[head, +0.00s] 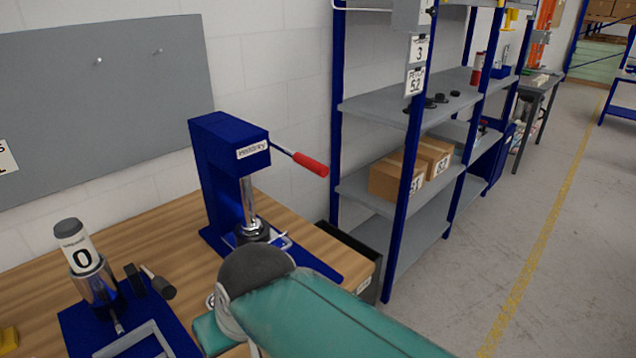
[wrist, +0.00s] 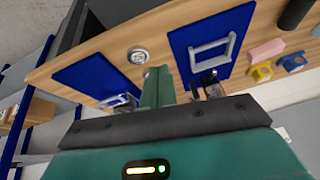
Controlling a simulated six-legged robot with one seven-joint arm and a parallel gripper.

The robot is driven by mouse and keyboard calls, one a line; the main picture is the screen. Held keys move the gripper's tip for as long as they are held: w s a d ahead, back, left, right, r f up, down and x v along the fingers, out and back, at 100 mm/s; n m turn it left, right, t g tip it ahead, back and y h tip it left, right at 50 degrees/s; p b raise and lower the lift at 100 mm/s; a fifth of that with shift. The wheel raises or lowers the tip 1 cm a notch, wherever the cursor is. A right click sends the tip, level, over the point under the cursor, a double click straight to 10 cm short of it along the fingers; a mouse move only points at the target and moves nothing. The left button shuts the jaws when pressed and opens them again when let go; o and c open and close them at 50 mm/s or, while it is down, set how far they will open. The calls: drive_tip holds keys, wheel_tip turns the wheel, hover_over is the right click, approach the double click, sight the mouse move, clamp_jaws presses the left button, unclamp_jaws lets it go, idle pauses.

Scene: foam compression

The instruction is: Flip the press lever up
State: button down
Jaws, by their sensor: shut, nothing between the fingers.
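The blue press (head: 228,150) stands on the wooden bench, with its metal ram (head: 248,205) upright beneath the head. Its lever (head: 310,164) has a red grip and sticks out from the head to the right, sloping slightly down. My green arm fills the bottom middle of the head view, below and in front of the press and apart from the lever; its fingertips cannot be made out there. In the wrist view my gripper (wrist: 156,80) is shut and empty, over the bench. The lever cannot be made out in the wrist view.
On the bench's left, a blue plate (head: 75,325) bears a metal cylinder (head: 98,285) with a grey-capped piece labelled 0. A blue-framed shelf (head: 398,190) with cardboard boxes (head: 400,178) stands right of the press. A grey board (head: 100,110) hangs behind. The air around the lever looks clear.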

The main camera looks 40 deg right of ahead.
wheel_tip(320, 180, down, 4)
drive_tip(key=w+a+m+g+y, duration=0.1)
drive_tip(key=w+m+g+y, duration=0.1)
drive_tip(key=m+y, duration=0.7)
drive_tip(key=w+d+r+m+t+y, duration=0.25)
drive_tip(key=w+d+m+t, duration=0.4)
drive_tip(key=m, duration=0.55)
drive_tip(key=s+d+r+m+t+h, duration=0.1)
drive_tip(key=d+m+t+h, duration=0.5)
drive_tip(key=d, duration=0.6)
drive_tip(key=s+d+m+t+h, duration=0.2)
drive_tip(key=d+m+t+h, duration=0.4)
drive_tip(key=d+m, duration=0.4)
drive_tip(key=d, duration=0.2)
drive_tip(key=shift+d+r, duration=0.3)
drive_tip(key=shift+r, duration=0.1)
drive_tip(key=shift+h, duration=0.25)
